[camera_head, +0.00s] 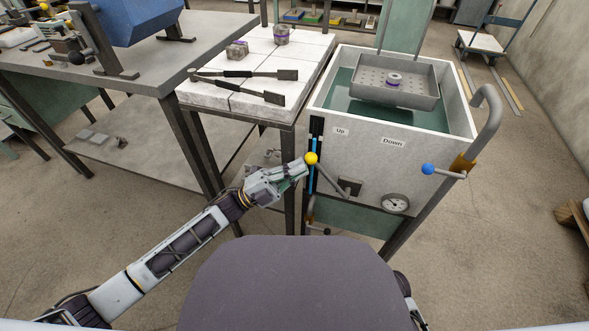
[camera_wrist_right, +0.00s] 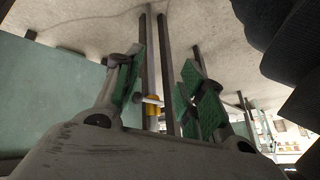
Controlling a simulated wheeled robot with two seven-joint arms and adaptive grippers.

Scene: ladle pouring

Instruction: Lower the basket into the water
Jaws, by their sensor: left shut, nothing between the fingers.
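The grey perforated basket (camera_head: 368,91) hangs from upright rods inside the tank (camera_head: 350,137), above the dark green water (camera_head: 352,106). The tank front has "Up" and "Down" labels, with a yellow-knobbed lever (camera_head: 311,158) at the left and a blue-knobbed lever (camera_head: 428,169) at the right. My left gripper (camera_head: 303,168) is shut and empty, with its tips right at the yellow knob; whether they touch is unclear. My right gripper (camera_wrist_right: 163,88) is open and empty in the right wrist view, its green-padded fingers apart.
A dial gauge (camera_head: 396,203) sits low on the tank front, and a bent pipe (camera_head: 484,125) runs down its right side. A white-topped table (camera_head: 240,103) with tongs (camera_head: 246,74) and small parts stands left of the tank. A grey workbench (camera_head: 150,68) is further left.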

